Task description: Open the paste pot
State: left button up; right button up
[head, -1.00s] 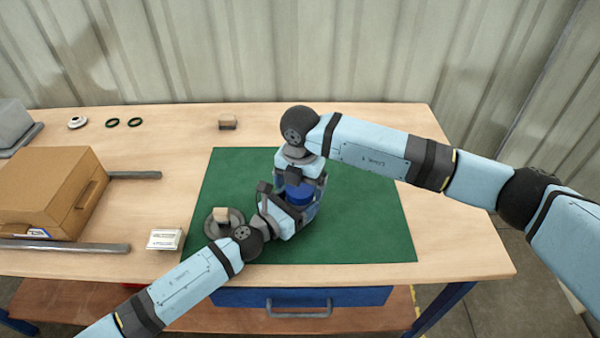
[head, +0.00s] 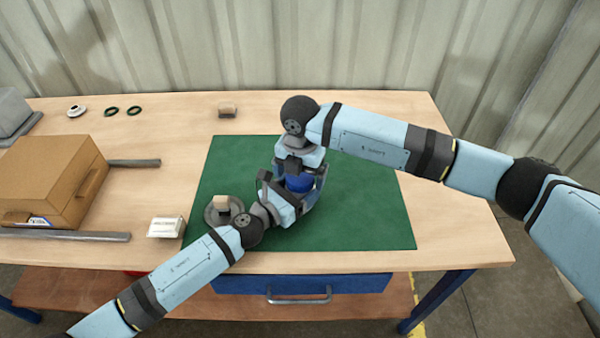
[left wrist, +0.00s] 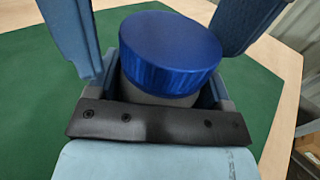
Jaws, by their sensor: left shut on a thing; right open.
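The paste pot has a ribbed blue lid (head: 298,184) and stands upright on the green mat; in the left wrist view its lid (left wrist: 170,52) sits on a pale grey body (left wrist: 158,97). My left gripper (head: 288,199) is shut on the pot body from the near left, below the lid. My right gripper (head: 302,172) comes down over the pot from above, with its fingers open. The far side of the pot is hidden.
A round grey dish (head: 211,217) with a wooden block (head: 221,203) is close beside my left wrist. The mat's right half (head: 365,210) is clear.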

pick_arm(q)
jog(key=shift+f, duration=0.1)
pick_arm(e)
jog(key=shift+r, duration=0.1)
jog(key=shift+r, duration=2.2)
pick_arm(q)
jog(key=o, duration=1.7)
jog(key=shift+o, duration=0.2)
jog(key=shift+a, duration=0.1)
